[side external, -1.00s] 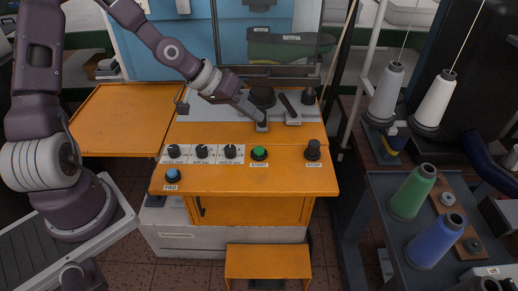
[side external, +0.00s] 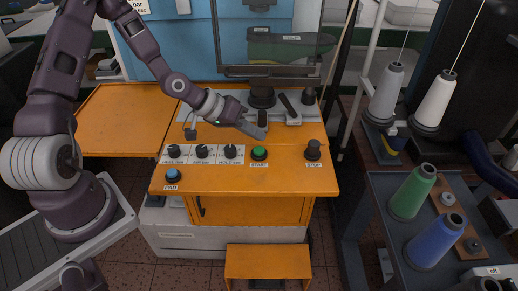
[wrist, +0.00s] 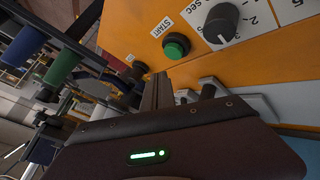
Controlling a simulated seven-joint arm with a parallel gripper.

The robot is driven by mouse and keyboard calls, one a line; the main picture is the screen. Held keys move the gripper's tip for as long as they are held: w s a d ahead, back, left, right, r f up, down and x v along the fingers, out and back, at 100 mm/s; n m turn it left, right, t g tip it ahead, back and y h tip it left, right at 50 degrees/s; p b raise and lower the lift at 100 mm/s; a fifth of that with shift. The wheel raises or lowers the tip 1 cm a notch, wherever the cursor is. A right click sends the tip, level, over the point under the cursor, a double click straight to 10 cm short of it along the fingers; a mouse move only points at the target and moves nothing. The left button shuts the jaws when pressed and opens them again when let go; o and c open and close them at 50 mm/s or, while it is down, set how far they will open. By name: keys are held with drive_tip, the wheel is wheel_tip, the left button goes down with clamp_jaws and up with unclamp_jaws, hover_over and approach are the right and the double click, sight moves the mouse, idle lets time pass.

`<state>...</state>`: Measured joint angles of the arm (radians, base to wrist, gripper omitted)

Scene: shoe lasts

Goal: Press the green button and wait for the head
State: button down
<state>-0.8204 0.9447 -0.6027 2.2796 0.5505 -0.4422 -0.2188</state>
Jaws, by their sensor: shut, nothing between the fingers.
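The green START button (side external: 259,153) is on the front of the orange machine top, and it also shows in the wrist view (wrist: 176,46). My gripper (side external: 262,133) is shut and empty. In the side view its tips are just behind the button. In the wrist view the fingers (wrist: 160,78) point toward the button's side, with a gap between them in the picture; I cannot tell the height. A black round part (side external: 262,97) stands on the machine bed behind my gripper; I cannot tell whether it is the head.
Black knobs (side external: 201,151) and a blue PAD button (side external: 172,175) are left of START. A dark STOP knob (side external: 313,149) is to the right. A dark-framed clear panel (side external: 275,71) is behind. Thread spools (side external: 412,191) stand on the right. The left orange shelf (side external: 125,118) is bare.

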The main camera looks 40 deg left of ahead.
sight(255, 150)
drive_tip(key=shift+f, duration=0.9)
idle(1.4)
drive_tip(key=shift+f, duration=0.4)
drive_tip(key=shift+f, duration=0.5)
idle(0.5)
drive_tip(key=shift+r, duration=0.9)
drive_tip(key=shift+r, duration=2.55)
